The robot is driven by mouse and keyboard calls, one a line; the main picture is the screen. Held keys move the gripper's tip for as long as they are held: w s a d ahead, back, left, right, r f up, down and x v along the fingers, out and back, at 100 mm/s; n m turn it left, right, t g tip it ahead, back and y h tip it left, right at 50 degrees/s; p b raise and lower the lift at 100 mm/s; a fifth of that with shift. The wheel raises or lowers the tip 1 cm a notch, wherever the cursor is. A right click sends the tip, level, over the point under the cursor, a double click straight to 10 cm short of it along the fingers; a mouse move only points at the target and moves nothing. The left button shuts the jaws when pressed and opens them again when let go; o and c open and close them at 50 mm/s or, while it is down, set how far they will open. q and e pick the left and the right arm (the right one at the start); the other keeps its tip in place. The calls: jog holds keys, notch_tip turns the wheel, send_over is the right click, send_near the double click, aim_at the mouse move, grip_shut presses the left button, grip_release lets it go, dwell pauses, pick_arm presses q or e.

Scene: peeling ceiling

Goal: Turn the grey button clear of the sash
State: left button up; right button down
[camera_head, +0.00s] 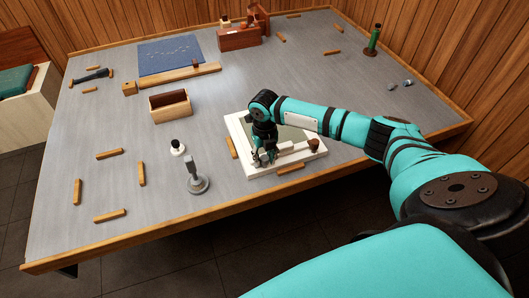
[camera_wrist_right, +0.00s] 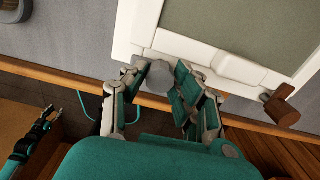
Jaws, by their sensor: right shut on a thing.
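The white sash frame (camera_head: 241,128) with a grey-green pane lies near the table's front edge; it also shows in the wrist view (camera_wrist_right: 141,22). The grey button (camera_wrist_right: 160,74) is at the sash's near edge, between the fingers of my right gripper (camera_head: 264,158). In the wrist view the right gripper (camera_wrist_right: 159,84) is shut on it, with a fingertip on each side. The fingers hide parts of the button, and the head view hardly shows it. A brown turn piece (camera_head: 314,144) sits at the sash's near right corner, clear of my gripper; it also shows in the wrist view (camera_wrist_right: 281,105).
A grey stand with an upright post (camera_head: 197,181) and a small white-and-black knob (camera_head: 177,148) stand left of the sash. An open wooden box (camera_head: 170,106) lies farther back. Wooden strips (camera_head: 291,168) lie around the sash. The table's wooden front edge (camera_head: 150,243) is close.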

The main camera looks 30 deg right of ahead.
aim_at(265, 157)
jog(key=c, duration=1)
grip_release()
notch_tip(265, 157, up, 12)
jog(key=shift+r, duration=0.1)
